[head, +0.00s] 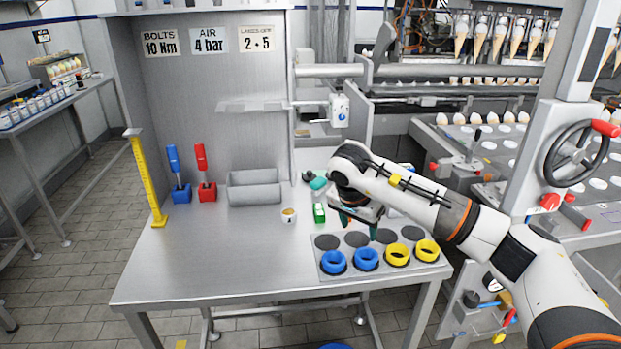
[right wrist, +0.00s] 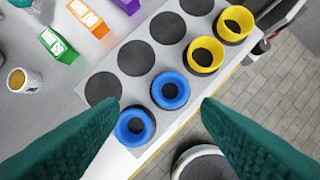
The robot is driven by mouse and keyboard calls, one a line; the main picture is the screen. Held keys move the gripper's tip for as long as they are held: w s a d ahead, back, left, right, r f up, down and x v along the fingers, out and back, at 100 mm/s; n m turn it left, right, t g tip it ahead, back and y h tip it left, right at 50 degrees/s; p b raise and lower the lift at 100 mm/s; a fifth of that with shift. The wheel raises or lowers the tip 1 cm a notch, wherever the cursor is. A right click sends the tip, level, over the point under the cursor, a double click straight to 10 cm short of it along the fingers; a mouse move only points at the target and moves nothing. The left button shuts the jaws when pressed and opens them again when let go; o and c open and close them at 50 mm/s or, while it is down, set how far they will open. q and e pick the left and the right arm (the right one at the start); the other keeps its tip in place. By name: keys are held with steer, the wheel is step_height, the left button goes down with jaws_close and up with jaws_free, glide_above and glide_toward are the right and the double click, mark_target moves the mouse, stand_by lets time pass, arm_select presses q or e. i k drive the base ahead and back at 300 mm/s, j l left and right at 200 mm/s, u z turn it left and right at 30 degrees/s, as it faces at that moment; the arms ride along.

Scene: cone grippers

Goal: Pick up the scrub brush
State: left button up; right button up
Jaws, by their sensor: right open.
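A small teal block with a dark part beside it, which looks like the scrub brush (head: 317,183), lies on the steel table behind the green box. In the right wrist view only a teal edge (right wrist: 21,2) at the top left corner may be it; I cannot tell for sure. My right gripper (head: 359,224) is open and empty, pointing down above the table, to the right of and nearer than the brush. Its teal fingers (right wrist: 160,108) spread wide over the ring plate in the wrist view. My left gripper is not in view.
A grey plate (head: 325,273) holds blue rings (head: 333,263) and yellow rings (head: 398,254) at the table's front right. A green box (head: 319,213), an orange box (right wrist: 88,17) and a small cup (head: 288,215) stand near. A grey bin (head: 253,193) stands left; the front left table is clear.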

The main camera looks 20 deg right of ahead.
mark_target(317, 185)
steer(key=i, duration=1.1)
